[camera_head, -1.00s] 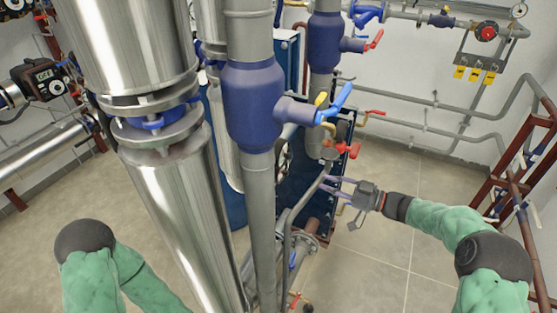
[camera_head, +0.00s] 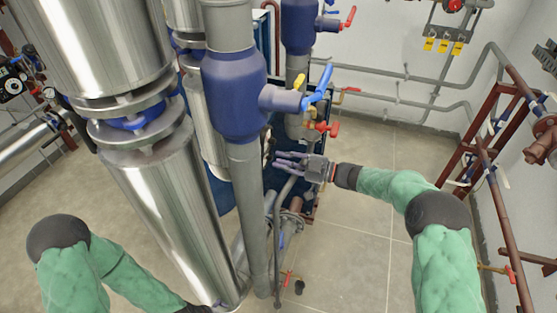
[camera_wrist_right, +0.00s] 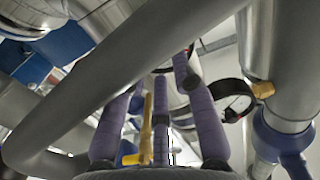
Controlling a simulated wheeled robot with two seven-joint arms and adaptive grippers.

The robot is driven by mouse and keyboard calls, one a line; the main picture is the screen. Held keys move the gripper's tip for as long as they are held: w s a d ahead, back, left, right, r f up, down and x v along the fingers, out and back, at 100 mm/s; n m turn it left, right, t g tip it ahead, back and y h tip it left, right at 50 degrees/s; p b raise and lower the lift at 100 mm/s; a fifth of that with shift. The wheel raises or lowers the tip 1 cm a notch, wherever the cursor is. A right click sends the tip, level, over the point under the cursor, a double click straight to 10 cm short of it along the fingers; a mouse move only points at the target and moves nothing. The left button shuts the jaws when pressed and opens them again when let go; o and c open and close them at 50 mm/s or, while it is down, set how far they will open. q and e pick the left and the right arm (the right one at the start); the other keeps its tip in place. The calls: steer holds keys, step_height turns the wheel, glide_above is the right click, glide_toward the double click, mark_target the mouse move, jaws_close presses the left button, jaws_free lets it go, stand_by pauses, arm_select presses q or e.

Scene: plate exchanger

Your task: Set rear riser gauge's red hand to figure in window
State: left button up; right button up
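My right gripper (camera_head: 286,160) reaches left beside the grey risers in the head view. Its purple fingers are spread apart with nothing held between them. In the right wrist view the fingers (camera_wrist_right: 158,125) point away from the camera, under a slanting grey pipe. A round black-rimmed gauge (camera_wrist_right: 236,102) on a brass stem (camera_wrist_right: 263,90) sits just right of the right-hand finger, seen at a steep angle. Its hands, figures and any window cannot be read. I cannot make out this gauge surely in the head view. My left gripper is outside the views; only its arm shows.
The grey riser with a blue valve body (camera_head: 234,92) stands left of my right gripper. A blue lever (camera_head: 318,88) and a red valve handle (camera_head: 327,128) are above it. A slanting grey pipe (camera_wrist_right: 110,80) crosses close to the fingers.

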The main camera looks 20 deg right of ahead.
steer(key=shift+x, duration=0.85)
steer(key=shift+c, duration=0.4)
jaws_close()
